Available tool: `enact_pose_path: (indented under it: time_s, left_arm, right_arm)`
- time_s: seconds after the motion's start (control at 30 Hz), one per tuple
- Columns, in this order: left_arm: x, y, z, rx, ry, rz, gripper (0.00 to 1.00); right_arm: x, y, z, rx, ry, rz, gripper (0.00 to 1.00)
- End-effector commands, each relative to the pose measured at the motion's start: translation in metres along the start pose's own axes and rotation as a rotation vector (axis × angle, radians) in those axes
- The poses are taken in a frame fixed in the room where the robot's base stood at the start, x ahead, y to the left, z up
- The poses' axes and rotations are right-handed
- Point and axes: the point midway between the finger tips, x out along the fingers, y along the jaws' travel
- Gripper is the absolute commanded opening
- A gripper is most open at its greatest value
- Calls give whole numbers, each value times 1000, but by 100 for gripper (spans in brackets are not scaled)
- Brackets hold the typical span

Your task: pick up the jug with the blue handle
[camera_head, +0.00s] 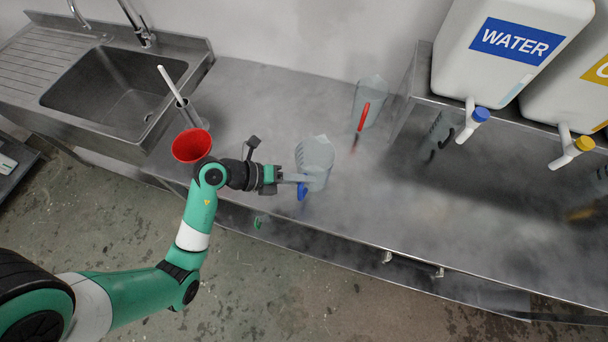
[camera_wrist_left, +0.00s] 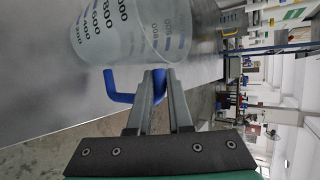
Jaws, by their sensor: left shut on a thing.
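The jug with the blue handle (camera_head: 316,158) is clear and stands on the steel counter, near its front edge. Its blue handle (camera_head: 302,190) faces the front. My left gripper (camera_head: 303,179) reaches in from the left and is shut on that handle. In the left wrist view the two fingers (camera_wrist_left: 158,85) sit around the blue handle (camera_wrist_left: 118,86), with the graduated jug body (camera_wrist_left: 140,35) just beyond. Whether the jug's base touches the counter is not clear. My right gripper is not in view.
Behind stands a clear jug with a red handle (camera_head: 362,116). A red funnel (camera_head: 191,146) and a metal cylinder (camera_head: 187,112) holding a white rod stand left, beside the sink (camera_head: 115,92). A water container (camera_head: 509,45) with a blue tap sits on a raised shelf at right. The counter's middle is clear.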

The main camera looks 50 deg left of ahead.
Motion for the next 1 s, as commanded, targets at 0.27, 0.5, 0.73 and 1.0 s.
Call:
enact_pose_path:
  time_s: [0.27,0.5,0.73,1.0]
  left_arm:
    - [-58,-54,-16,3,-4,-3,0]
    - [-115,-76,-66,-6,-1,0,0]
    - [-136,-82,-88,-5,1,-1,0]
    - [-136,-79,-92,0,-1,-2,0]
  right_arm:
    - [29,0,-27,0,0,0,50]
    - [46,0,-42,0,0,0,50]
    - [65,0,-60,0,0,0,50]
    - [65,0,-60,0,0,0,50]
